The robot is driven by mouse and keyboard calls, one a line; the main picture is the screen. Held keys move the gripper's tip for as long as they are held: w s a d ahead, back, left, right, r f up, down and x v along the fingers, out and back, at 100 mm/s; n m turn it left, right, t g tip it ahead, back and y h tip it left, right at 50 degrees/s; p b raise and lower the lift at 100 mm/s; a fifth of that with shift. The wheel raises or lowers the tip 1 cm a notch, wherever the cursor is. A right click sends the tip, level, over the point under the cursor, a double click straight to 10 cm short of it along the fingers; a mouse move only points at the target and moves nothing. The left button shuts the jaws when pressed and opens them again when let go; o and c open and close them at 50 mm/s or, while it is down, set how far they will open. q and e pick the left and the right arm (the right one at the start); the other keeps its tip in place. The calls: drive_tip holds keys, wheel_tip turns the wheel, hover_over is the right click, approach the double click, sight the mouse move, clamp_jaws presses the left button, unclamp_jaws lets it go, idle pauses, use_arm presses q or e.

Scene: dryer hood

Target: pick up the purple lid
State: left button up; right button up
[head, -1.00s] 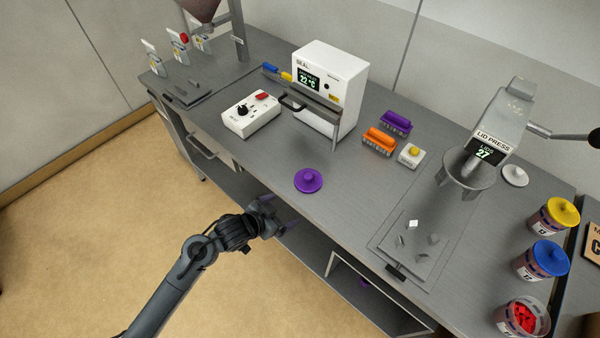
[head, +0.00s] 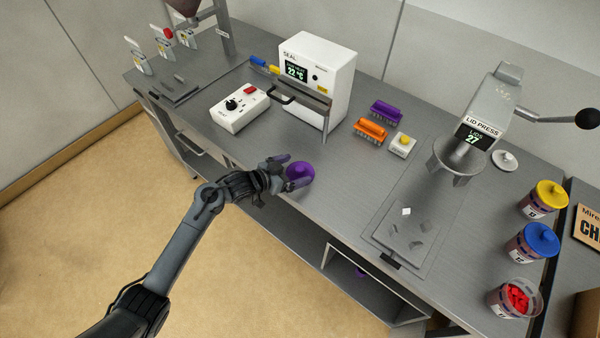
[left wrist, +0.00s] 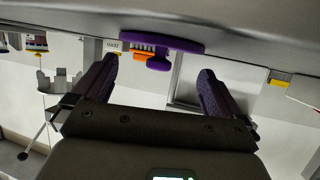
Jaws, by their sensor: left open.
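The purple lid (head: 300,174) lies on the grey bench near its front edge, in front of the sealer. My left gripper (head: 287,171) is open at the lid, with its fingers partly covering the lid in the head view. In the left wrist view the lid (left wrist: 160,46) appears as a flat disc with a knob, ahead of and between the two open purple-padded fingers (left wrist: 155,85). Nothing is held between the fingers. My right gripper does not show.
The white sealer (head: 318,80) and a white control box (head: 238,108) stand behind. Purple (head: 386,111) and orange (head: 370,131) brushes lie to the right. The lid press (head: 490,110) and several jars (head: 538,242) stand further right.

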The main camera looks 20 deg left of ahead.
sight(300, 168)
use_arm(q)
drive_tip(key=x, duration=0.5)
drive_tip(key=shift+d+r+b, duration=0.1)
drive_tip(key=shift+b, duration=0.2)
